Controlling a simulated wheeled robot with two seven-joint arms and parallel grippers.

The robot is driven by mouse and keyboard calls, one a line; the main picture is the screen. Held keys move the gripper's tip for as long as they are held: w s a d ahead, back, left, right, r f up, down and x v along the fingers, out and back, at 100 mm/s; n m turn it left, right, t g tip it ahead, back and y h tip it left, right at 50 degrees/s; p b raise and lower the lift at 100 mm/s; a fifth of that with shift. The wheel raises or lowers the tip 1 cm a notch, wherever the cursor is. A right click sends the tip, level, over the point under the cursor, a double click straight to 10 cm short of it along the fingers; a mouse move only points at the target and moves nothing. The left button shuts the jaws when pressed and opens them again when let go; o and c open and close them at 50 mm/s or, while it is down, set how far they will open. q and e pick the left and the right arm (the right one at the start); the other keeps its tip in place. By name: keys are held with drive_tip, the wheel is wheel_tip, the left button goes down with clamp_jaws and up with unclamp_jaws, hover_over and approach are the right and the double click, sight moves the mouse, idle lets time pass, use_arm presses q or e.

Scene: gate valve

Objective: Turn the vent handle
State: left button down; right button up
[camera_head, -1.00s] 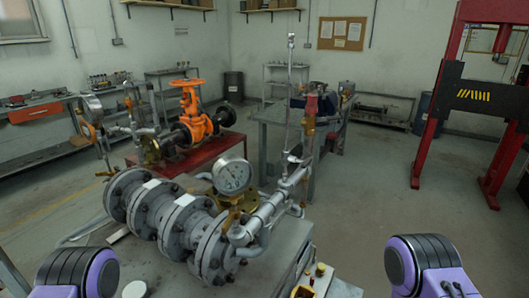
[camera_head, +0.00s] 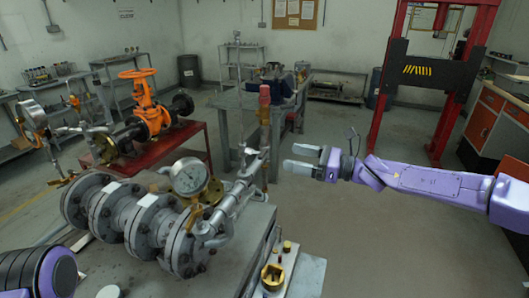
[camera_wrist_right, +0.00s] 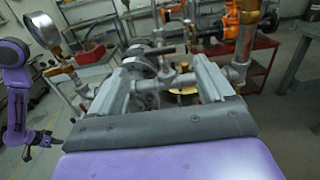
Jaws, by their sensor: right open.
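The pipe assembly (camera_head: 150,220) has bolted grey flanges, a round pressure gauge (camera_head: 189,177) and grey tubing (camera_head: 232,200) on its right. I cannot tell for sure which small part is the vent handle. My right gripper (camera_head: 288,158) is open and empty, just right of the tubing and apart from it. In the right wrist view, its two fingers (camera_wrist_right: 165,68) spread wide, with the valve fittings and a thin crossbar (camera_wrist_right: 150,51) seen beyond and between them. My left gripper (camera_wrist_right: 40,139) shows small at the left there; its jaws are unclear.
An orange valve (camera_head: 144,104) sits on a red table (camera_head: 185,142) behind. A yellow fitting (camera_head: 272,277) stands at the bench's front right. The floor on the right is clear.

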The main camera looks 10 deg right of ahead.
sight(265, 152)
drive_tip(key=p+x, duration=0.2)
drive_tip(key=x, duration=0.7)
drive_tip(key=shift+s+f, duration=0.1)
drive_tip(key=shift+w+a+f, duration=0.1)
drive_tip(key=shift+w+a, duration=0.2)
drive_tip(key=shift+a, duration=0.2)
drive_tip(key=c, duration=1)
